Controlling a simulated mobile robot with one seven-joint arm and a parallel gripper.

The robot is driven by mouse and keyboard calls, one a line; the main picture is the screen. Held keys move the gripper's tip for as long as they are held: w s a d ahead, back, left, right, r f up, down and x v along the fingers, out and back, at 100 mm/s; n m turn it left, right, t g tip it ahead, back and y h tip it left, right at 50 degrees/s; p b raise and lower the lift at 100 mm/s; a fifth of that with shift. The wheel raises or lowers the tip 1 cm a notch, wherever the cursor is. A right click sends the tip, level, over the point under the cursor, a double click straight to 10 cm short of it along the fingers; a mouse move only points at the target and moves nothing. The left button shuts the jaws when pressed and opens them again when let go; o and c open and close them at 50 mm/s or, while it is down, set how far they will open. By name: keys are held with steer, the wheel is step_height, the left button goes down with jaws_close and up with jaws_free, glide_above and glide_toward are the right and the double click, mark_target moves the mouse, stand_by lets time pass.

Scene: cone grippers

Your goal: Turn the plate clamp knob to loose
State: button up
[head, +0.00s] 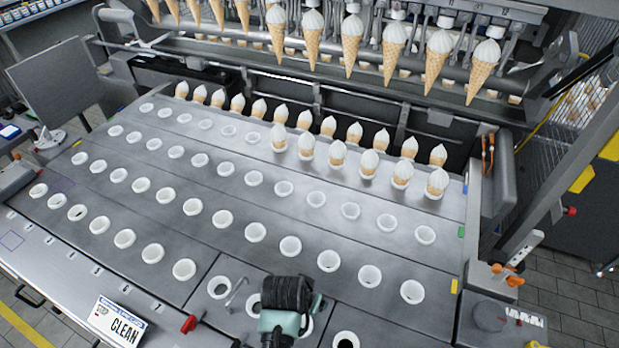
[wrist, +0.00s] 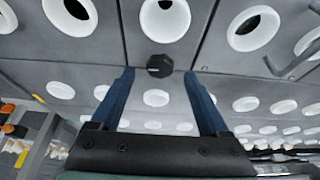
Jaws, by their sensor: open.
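A small black faceted knob (wrist: 159,65), which looks like the plate clamp knob, sits on the grey plate at a seam between the white-ringed holes. My gripper (wrist: 159,74) is open, with its two blue fingers apart. In the wrist view the knob appears between the fingertips; I cannot tell whether they touch it. In the head view my gripper (head: 283,322) is over the front plates at the bottom centre, and its dark wrist hides the knob and the fingertips.
A bent metal rod (head: 237,292) lies left of my gripper and also shows in the wrist view (wrist: 290,62). A red knob (head: 190,324) and a CLEAN sign (head: 120,325) are at the front left. Cones (head: 350,45) hang from grippers above the rear; several stand in back holes.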

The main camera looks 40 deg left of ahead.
steer(key=shift+x, duration=1.3)
jaws_close()
